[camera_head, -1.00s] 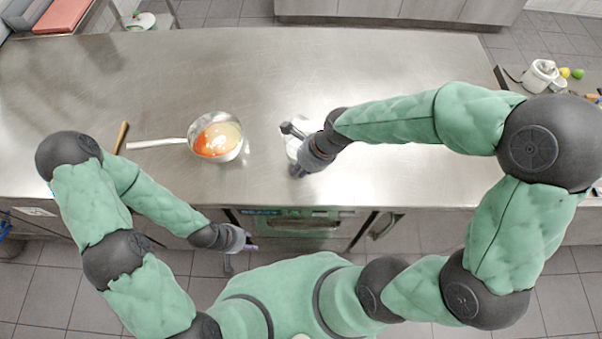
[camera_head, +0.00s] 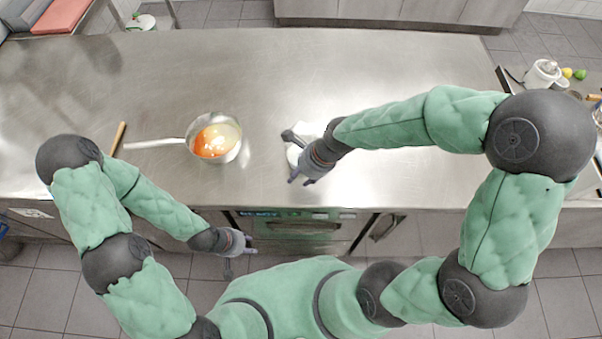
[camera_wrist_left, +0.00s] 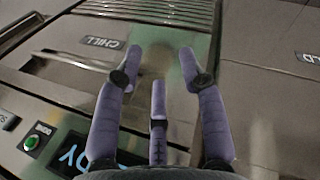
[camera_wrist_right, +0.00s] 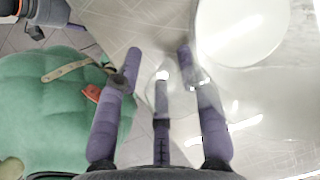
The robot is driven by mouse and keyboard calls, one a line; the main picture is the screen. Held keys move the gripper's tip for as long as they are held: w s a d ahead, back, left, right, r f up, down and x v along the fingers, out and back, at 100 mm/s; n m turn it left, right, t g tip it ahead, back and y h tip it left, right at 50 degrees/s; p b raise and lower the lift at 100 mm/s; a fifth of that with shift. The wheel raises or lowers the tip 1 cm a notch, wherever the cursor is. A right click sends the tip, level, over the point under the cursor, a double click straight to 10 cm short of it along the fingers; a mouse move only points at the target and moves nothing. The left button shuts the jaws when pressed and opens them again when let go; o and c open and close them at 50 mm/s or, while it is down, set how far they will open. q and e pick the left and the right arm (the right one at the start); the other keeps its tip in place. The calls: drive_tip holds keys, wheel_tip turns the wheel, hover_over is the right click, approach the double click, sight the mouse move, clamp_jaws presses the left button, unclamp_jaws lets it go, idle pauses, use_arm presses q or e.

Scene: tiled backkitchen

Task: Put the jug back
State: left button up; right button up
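A white, partly glassy vessel, which looks like the jug (camera_head: 293,156), stands on the steel counter in the middle of the head view. My right forearm and hand cover part of it. In the right wrist view its round white part (camera_wrist_right: 242,28) is at the upper right. My right gripper (camera_head: 299,181) is at its front right side, near the counter's front edge. Its fingers (camera_wrist_right: 158,54) are apart with nothing clearly held; one fingertip overlaps the glassy edge, and contact cannot be told. My left gripper (camera_head: 247,245) is open and empty in front of the counter (camera_wrist_left: 172,58).
A saucepan (camera_head: 238,150) with orange and pale contents stands left of the jug, its handle pointing left. A wooden-handled tool (camera_head: 119,137) lies further left. A white vessel (camera_head: 541,74) and small fruits (camera_head: 579,74) are at far right. The counter's back middle is clear.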

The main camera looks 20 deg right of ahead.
drive_tip(key=p+v, duration=0.3)
drive_tip(key=v, duration=0.9)
drive_tip(key=shift+p, duration=0.35)
